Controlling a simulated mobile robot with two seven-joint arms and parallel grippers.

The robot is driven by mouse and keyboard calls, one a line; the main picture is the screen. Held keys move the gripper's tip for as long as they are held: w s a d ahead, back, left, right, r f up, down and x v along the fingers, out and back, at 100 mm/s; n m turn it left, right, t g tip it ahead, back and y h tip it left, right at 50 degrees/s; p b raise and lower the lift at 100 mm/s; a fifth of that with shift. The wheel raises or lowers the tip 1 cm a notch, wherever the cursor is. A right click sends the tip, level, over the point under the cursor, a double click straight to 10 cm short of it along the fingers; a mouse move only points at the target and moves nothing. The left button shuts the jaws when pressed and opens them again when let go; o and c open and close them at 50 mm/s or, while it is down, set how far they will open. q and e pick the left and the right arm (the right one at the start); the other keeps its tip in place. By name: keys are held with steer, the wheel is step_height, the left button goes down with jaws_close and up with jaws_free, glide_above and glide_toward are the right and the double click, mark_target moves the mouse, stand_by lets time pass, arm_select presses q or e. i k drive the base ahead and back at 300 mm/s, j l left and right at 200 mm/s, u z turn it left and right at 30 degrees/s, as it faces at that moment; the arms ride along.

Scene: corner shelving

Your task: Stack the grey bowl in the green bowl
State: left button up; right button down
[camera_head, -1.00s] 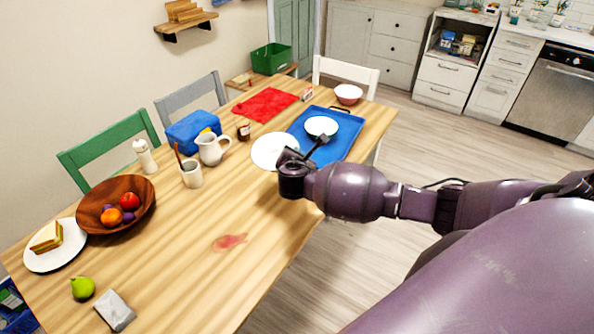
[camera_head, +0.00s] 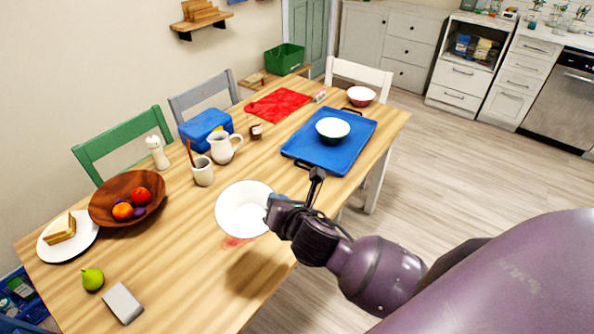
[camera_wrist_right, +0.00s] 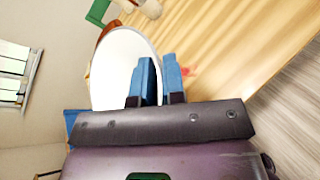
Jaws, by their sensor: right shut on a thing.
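A bowl, which I take as the grey bowl (camera_head: 240,205), is held over the table's near side in the head view. Its pale inside faces the camera and its outside is hidden. My right gripper (camera_head: 273,206) is shut on its right rim. In the right wrist view the bowl's white inside (camera_wrist_right: 115,75) fills the middle, with the blue fingers (camera_wrist_right: 160,80) at its edge. Another bowl, pale inside and dark outside, seemingly the green bowl (camera_head: 333,128), stands upright on the blue tray (camera_head: 350,154), apart from the held bowl. My left gripper is not in view.
A pinkish bowl (camera_head: 361,95) stands behind the tray. A white jug (camera_head: 222,150), a cup (camera_head: 202,172), a small jar (camera_head: 256,131) and a wooden fruit bowl (camera_head: 104,199) stand leftward. Bare tabletop (camera_head: 190,260) lies in front.

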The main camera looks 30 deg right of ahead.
mark_target(332, 133)
steer(key=l+z, duration=0.1)
steer(key=l, duration=1.1)
steer(key=i+l, duration=0.1)
steer(key=l, duration=0.25)
steer(key=i+l, duration=0.1)
steer(key=l, duration=0.25)
steer(key=i+l+z, duration=0.1)
steer(key=l, duration=0.25)
steer(key=i+l, duration=0.3)
steer(key=i+l+z, duration=0.1)
steer(key=i+l, duration=0.25)
steer(key=i, duration=0.15)
steer(key=i+l+z, duration=0.1)
steer(key=i+l, duration=0.25)
steer(key=i, duration=0.15)
